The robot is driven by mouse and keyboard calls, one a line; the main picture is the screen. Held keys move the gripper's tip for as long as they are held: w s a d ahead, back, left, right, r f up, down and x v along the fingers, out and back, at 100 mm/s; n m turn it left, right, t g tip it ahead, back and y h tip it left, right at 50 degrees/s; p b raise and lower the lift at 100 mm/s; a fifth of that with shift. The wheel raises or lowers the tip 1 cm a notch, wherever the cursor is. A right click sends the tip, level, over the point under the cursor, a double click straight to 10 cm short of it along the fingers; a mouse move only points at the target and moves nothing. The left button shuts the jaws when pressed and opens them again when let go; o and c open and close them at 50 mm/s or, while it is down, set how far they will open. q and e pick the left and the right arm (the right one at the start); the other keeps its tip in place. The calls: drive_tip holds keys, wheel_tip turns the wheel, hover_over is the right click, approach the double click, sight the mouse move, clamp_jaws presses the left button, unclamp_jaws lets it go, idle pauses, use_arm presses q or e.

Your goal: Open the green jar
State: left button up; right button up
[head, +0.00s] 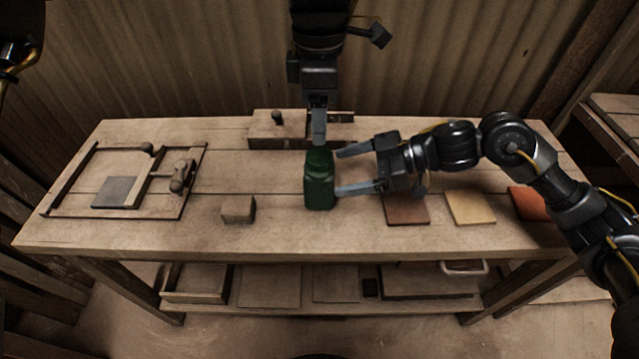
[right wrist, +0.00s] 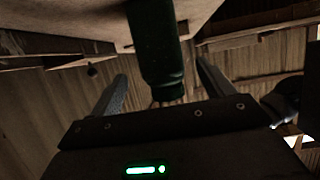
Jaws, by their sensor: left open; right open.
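The green jar (head: 319,184) stands upright on the wooden table, near its middle. My left gripper (head: 319,138) is directly above the jar's top, pointing down; its fingers hide part of the jar's top, and I cannot tell whether they touch it. My right gripper (head: 340,171) is open, just right of the jar, with its fingers pointing at the jar. In the right wrist view the jar (right wrist: 157,50) shows between the two spread fingers of the right gripper (right wrist: 163,85), with no finger seen closed on it.
A wooden press frame (head: 112,213) with a grey tile (head: 115,192) lies at the left. A small wooden block (head: 238,208) is left of the jar. Brown (head: 407,212), yellow (head: 470,208) and orange (head: 528,203) tiles lie at the right. A wooden box (head: 275,130) stands behind the jar.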

sight(319, 177)
use_arm(q)
drive_tip(key=shift+s+r, duration=0.15)
drive_tip(key=shift+s, duration=0.1)
use_arm(e)
drive_tip(key=x, duration=0.5)
drive_tip(key=shift+s+a+r, duration=0.1)
drive_tip(key=shift+s+a, duration=0.05)
drive_tip(key=shift+s, duration=0.05)
use_arm(q)
drive_tip(key=shift+w, duration=0.25)
use_arm(e)
drive_tip(key=shift+w+a+f, duration=0.2)
drive_tip(key=shift+a+f, duration=0.15)
drive_tip(key=shift+a, duration=0.15)
use_arm(q)
drive_tip(key=shift+s, duration=0.1)
use_arm(e)
drive_tip(key=shift+s, duration=0.1)
